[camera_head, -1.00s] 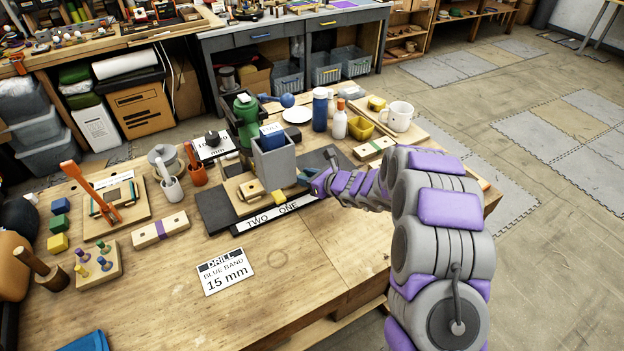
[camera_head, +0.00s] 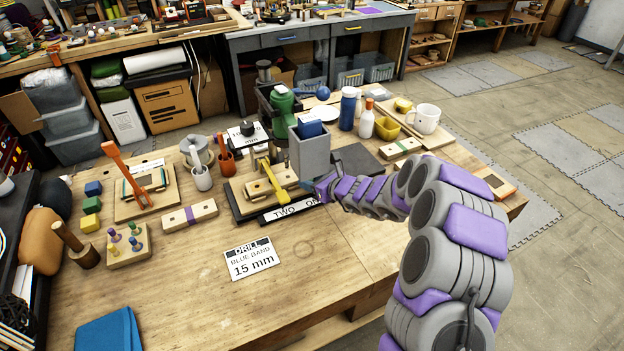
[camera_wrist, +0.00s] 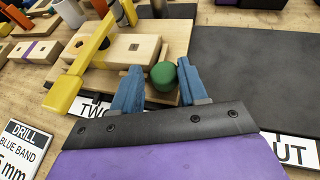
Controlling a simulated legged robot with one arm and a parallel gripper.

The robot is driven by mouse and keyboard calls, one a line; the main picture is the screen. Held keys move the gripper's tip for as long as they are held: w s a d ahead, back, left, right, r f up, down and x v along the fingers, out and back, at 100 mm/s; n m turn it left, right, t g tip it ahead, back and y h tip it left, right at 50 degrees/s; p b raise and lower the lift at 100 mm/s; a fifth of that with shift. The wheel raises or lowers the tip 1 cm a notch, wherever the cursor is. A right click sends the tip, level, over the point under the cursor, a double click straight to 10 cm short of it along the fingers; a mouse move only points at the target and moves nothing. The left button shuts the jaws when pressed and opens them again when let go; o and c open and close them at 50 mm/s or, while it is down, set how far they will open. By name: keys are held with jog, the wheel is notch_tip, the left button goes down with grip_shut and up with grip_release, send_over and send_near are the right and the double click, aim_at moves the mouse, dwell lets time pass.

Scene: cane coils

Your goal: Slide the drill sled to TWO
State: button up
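The drill sled (camera_head: 256,185), a pale wooden board with a wooden block and a yellow lever (camera_head: 272,180), lies on the black bed near the word TWO on the label strip (camera_head: 287,210). In the wrist view the sled (camera_wrist: 176,39) has a green knob (camera_wrist: 163,76) at its near edge. My gripper (camera_wrist: 159,64) has its blue fingers on both sides of the knob. The right finger appears to touch it; a small gap shows at the left finger. In the head view my gripper (camera_head: 311,184) is small and its fingertips are hard to see.
A grey box-shaped housing (camera_head: 310,156) with a blue block stands right behind the sled. The black bed (camera_wrist: 252,62) is bare to the right, towards OUT. A card (camera_head: 252,259) reads DRILL, blue band, 15 mm. A banded wooden block (camera_head: 188,215) lies to the left.

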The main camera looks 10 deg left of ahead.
jog(key=o, duration=0.3)
jog(key=shift+d+r, duration=0.15)
jog(key=p+v, duration=0.3)
jog(key=v, duration=1.4)
jog(key=shift+f, duration=0.2)
